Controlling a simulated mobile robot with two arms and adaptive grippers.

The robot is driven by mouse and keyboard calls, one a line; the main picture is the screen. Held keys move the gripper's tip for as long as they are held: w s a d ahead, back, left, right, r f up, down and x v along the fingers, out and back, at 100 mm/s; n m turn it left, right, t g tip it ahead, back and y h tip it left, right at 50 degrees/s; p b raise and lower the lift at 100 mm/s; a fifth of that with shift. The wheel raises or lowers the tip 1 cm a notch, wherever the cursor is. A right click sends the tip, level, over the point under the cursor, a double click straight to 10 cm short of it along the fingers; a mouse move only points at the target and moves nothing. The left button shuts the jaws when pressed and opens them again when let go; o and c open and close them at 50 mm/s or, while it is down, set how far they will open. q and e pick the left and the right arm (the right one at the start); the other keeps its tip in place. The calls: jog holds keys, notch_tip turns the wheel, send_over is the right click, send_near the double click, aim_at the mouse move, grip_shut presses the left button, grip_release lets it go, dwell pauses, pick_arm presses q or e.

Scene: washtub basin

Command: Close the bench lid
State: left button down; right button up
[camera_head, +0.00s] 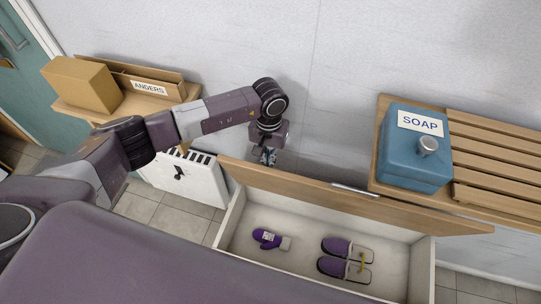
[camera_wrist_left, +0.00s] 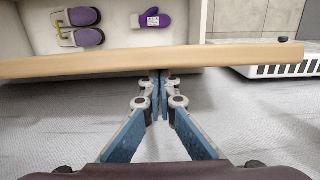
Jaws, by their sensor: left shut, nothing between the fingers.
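The bench (camera_head: 425,265) stands open against the wall, and its white inside is visible. Its wooden lid (camera_head: 310,188) is raised at the back, with a metal handle strip (camera_head: 355,190) along its top edge. My left gripper (camera_head: 268,157) is on the wall side of the lid, near the lid's left end. In the left wrist view the closed fingertips (camera_wrist_left: 160,78) are at the wooden lid edge (camera_wrist_left: 80,64); I cannot tell whether they touch it. The gripper is shut and empty. My right gripper is not in view.
Inside the bench lie a purple mitten (camera_head: 267,239) and purple slippers (camera_head: 336,246). A cardboard box (camera_head: 80,84) and a white slotted unit (camera_head: 185,180) are at left.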

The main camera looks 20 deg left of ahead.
pick_arm(q)
jog(key=s+f+b, duration=0.3)
jog(key=s+f, duration=0.3)
jog(key=s, duration=0.6)
jog(key=shift+s, duration=0.35)
jog(key=shift+r, duration=0.15)
